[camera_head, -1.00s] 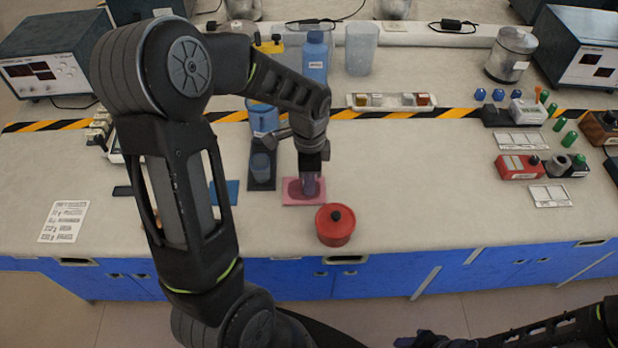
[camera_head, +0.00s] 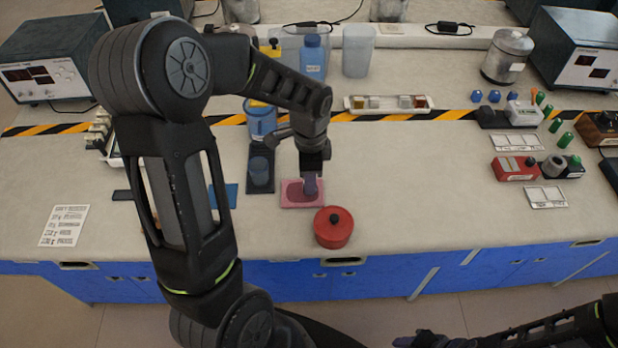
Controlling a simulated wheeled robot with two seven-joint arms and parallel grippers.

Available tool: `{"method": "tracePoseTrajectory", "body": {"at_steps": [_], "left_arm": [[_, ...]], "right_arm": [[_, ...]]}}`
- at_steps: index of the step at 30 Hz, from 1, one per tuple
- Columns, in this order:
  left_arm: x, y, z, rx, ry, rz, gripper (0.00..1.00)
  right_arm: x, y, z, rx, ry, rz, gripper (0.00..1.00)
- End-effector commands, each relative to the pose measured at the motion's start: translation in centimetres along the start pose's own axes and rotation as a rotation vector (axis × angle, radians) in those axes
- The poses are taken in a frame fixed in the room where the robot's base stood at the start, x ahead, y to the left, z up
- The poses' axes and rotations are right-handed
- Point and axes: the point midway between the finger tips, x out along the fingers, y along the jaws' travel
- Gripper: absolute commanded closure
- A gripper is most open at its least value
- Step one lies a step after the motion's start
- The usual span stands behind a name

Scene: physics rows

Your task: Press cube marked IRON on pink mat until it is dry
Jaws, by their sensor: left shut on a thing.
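A pink mat (camera_head: 288,201) lies near the front of the bench, with a darker reddish patch on its middle. My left gripper (camera_head: 313,172) points down over the mat's right half. It is shut on a small purple-grey block (camera_head: 311,187), taken to be the IRON cube; no marking can be read on it. The block's lower end is at the dark patch and appears to touch it, but contact is hard to tell. My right gripper (camera_head: 418,340) is only partly in view at the bottom edge, and its fingers cannot be made out.
A red lidded pot (camera_head: 334,228) stands just front-right of the mat. A dark tray (camera_head: 261,184) with a blue cup (camera_head: 260,168) is to its left, with a blue mat (camera_head: 224,195) farther left. The bench right of the pot is clear.

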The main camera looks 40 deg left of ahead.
Motion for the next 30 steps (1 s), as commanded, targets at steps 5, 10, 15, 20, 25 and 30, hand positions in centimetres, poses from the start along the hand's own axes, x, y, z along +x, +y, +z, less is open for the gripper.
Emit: {"method": "tracePoseTrajectory", "body": {"at_steps": [5,10,15,20,25,30], "left_arm": [[-0.04,-0.04,-0.02,0.000,0.001,-0.001,1.00],[-0.02,-0.05,-0.01,0.000,0.001,-0.001,1.00],[0.15,-0.05,-0.01,0.000,0.001,-0.001,1.00],[0.41,-0.05,-0.01,0.000,0.001,-0.001,1.00],[0.67,-0.05,-0.01,0.000,0.001,-0.001,1.00],[0.92,-0.05,-0.01,0.000,0.001,-0.001,1.00]], "right_arm": [[0.00,0.00,0.00,0.000,0.000,0.000,0.58],[0.01,0.01,0.00,0.000,0.000,0.000,0.58],[0.14,0.06,0.00,0.000,0.000,0.000,0.58],[0.33,0.13,0.00,0.000,0.000,0.000,0.58],[0.51,0.20,0.00,0.000,0.000,0.000,0.58],[0.69,0.26,0.00,0.000,0.000,0.000,0.58]]}}
